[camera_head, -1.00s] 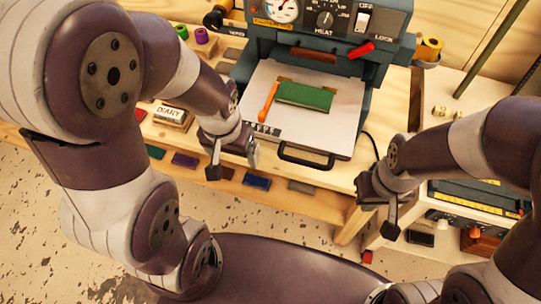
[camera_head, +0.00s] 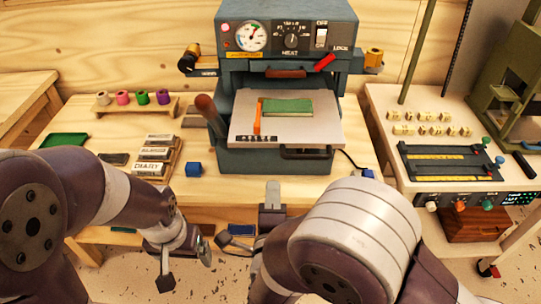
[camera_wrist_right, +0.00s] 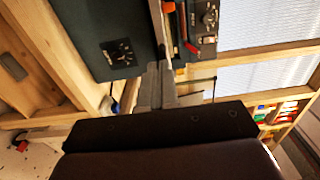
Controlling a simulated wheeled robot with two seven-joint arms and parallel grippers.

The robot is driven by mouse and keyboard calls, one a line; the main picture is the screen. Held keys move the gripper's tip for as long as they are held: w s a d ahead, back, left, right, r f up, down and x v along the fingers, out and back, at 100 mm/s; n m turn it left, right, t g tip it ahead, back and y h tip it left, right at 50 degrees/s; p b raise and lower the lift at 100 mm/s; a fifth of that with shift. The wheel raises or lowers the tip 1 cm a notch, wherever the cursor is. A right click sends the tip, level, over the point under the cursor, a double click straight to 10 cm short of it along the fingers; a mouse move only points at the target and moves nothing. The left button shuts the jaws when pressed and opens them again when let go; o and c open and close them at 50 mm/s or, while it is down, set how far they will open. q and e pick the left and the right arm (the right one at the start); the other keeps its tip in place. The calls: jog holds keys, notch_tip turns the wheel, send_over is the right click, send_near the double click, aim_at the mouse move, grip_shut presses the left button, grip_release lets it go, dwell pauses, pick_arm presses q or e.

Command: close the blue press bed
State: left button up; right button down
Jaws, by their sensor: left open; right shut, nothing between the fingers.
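The blue press (camera_head: 290,55) stands at the back of the bench. Its bed (camera_head: 318,132), a pale plate with a black front handle (camera_head: 306,153), sticks out toward me. A green book (camera_head: 288,107) and an orange strip (camera_head: 257,118) lie on the bed. My right gripper (camera_head: 272,193) is shut and empty, in front of the bed and left of the handle, apart from both. In the right wrist view its fingers (camera_wrist_right: 155,88) point at the press front. My left gripper (camera_head: 203,252) is open and empty, low at the bench's front edge.
A brown-knobbed lever (camera_head: 206,105) rises beside the press's left side. Spools (camera_head: 140,98) stand behind. A cart (camera_head: 440,140) with small blocks is at right.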

jog(key=p, duration=0.1)
send_near(272, 145)
jog(key=w+p, duration=0.1)
jog(key=w, duration=0.4)
jog(key=shift+w+d, duration=0.1)
jog(key=shift+w, duration=0.15)
jog(key=shift+w+p, duration=0.35)
jog(key=shift+w, duration=0.3)
pick_arm(q)
jog(key=r, duration=0.3)
jog(key=shift+s+a+r, duration=0.1)
jog(key=shift+s+a, duration=0.15)
jog(key=shift+s, duration=0.1)
